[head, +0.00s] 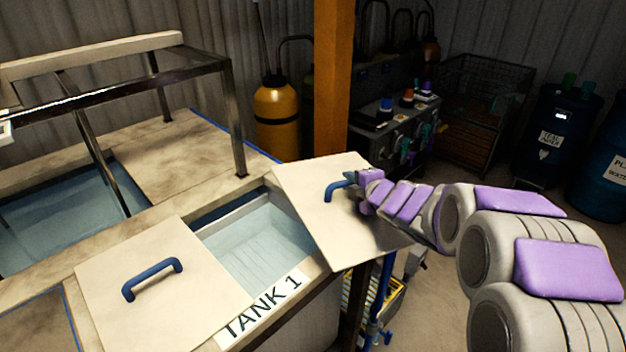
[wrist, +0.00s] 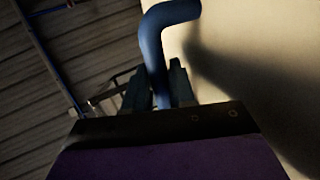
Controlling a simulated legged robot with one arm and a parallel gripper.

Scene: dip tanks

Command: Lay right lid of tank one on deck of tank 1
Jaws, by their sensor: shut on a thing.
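The right lid (head: 318,190) of tank one is a pale flat plate with a blue handle (head: 338,188). It is tilted at the right end of the tank, and its right part reaches past the tank's edge. My gripper (head: 350,180) is shut on that handle. In the wrist view the blue handle (wrist: 153,50) runs down between the dark fingers (wrist: 160,88), with the pale lid (wrist: 255,70) behind. Tank 1 (head: 262,308) shows its label and liquid (head: 260,245) in the uncovered opening. Whether the lid touches the tank rim is hidden.
Another pale lid (head: 160,290) with a blue handle lies on the tank's left part. A metal frame (head: 235,115) stands over the tank behind. An orange post (head: 334,80) and a yellow cylinder (head: 277,115) stand beyond. A yellow item (head: 385,305) is below the lid.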

